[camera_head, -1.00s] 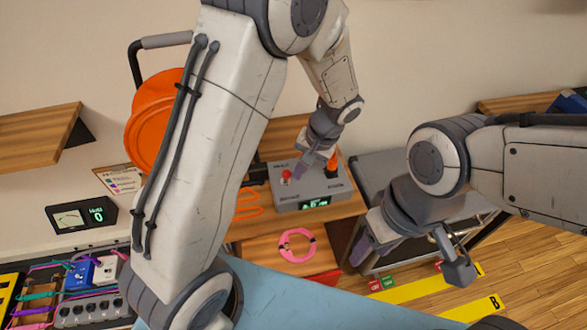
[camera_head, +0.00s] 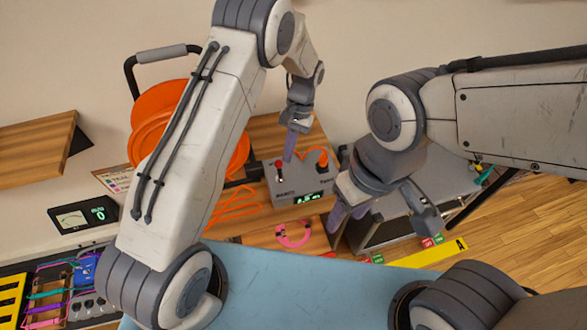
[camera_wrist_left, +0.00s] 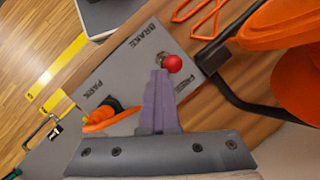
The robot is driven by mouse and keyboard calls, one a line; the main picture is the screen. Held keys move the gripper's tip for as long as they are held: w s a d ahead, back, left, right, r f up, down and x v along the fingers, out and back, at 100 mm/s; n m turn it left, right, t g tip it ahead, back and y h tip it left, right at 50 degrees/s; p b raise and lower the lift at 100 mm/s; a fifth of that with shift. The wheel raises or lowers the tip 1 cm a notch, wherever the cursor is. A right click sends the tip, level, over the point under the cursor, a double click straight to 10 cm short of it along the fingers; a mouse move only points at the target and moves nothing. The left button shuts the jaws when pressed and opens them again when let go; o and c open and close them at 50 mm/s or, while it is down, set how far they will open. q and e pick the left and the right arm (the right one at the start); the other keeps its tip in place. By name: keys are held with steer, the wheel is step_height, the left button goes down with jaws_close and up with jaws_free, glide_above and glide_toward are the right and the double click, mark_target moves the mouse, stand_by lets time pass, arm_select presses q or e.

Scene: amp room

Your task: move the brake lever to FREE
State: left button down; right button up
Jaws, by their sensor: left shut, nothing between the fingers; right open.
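The brake lever has a red ball knob (camera_head: 280,164) and stands on a grey box (camera_head: 300,183). In the left wrist view the red knob (camera_wrist_left: 172,64) is close to the FREE lettering, with PARK at the other side of the panel (camera_wrist_left: 125,65). My left gripper (camera_head: 288,158) is shut and empty. Its purple fingertips (camera_wrist_left: 160,73) are right beside the knob on its PARK side; I cannot tell whether they touch. My right gripper (camera_head: 345,222) is open and empty, off to the right of the box. The lever's shaft is mostly hidden.
A lit display (camera_head: 308,198) is on the box front. An orange reel (camera_head: 160,115) stands left. A pink ring (camera_head: 293,236) lies on the wood below. A grey cabinet (camera_head: 400,220) is at right.

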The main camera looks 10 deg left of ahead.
arm_select(q)
steer(key=shift+s+a+f, duration=0.15)
steer(key=shift+s+f, duration=0.05)
arm_select(e)
steer(key=shift+a, duration=0.1)
arm_select(q)
steer(key=shift+r, duration=0.1)
steer(key=shift+r+p, duration=0.65)
steer(key=shift+r, duration=0.05)
steer(key=shift+w+r, duration=0.1)
arm_select(e)
steer(key=shift+r, duration=0.65)
arm_select(q)
steer(key=w+d+r+b, duration=0.1)
steer(key=w+d+r, duration=0.3)
steer(key=r, duration=0.5)
steer(key=shift+w+d+r, duration=0.35)
steer(key=shift+w+r, duration=0.05)
steer(key=shift+w, duration=0.3)
arm_select(e)
steer(key=shift+s+d+f, duration=0.1)
steer(key=shift+d+f, duration=0.4)
steer(key=shift+f, duration=0.3)
